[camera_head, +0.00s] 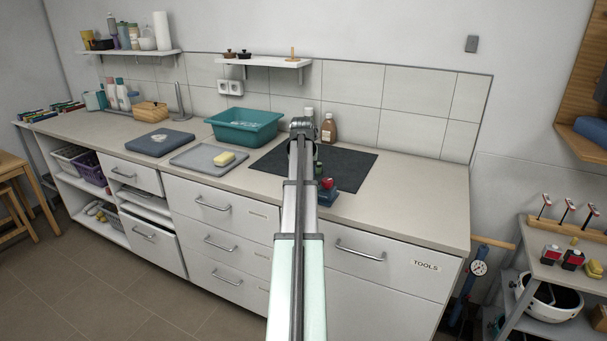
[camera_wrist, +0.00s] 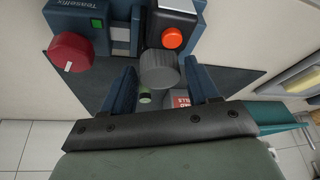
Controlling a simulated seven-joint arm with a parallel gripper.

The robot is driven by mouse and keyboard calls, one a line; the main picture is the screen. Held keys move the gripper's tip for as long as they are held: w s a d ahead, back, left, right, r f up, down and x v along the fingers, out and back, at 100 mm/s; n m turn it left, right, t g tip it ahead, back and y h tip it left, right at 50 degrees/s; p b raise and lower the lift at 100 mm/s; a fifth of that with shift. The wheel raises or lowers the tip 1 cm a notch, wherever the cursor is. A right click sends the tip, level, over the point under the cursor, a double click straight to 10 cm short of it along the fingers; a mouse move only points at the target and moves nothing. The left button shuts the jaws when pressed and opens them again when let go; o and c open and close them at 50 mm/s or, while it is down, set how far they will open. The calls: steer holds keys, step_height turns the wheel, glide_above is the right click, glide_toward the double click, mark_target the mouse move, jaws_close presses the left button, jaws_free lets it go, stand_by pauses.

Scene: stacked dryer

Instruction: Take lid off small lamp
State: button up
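My gripper (camera_wrist: 162,72) is open in the wrist view. Its two dark blue fingers stand on either side of a grey ribbed cap (camera_wrist: 158,72), with gaps visible. The cap may be the small lamp's lid, but I cannot tell for sure; what lies under it is mostly hidden. A small round greenish thing (camera_wrist: 145,98) and a red-and-white labelled thing (camera_wrist: 181,101) show between the fingers. In the head view my arm hides the gripper and the cap.
A blue device with a red knob (camera_wrist: 71,53) and an orange button (camera_wrist: 172,38) sits close beyond the fingers. The dark mat (camera_head: 348,166) lies under the work area. A teal basin (camera_head: 243,126) and brown bottle (camera_head: 329,128) stand behind. The counter's right end is clear.

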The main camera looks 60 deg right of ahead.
steer(key=c, duration=0.8)
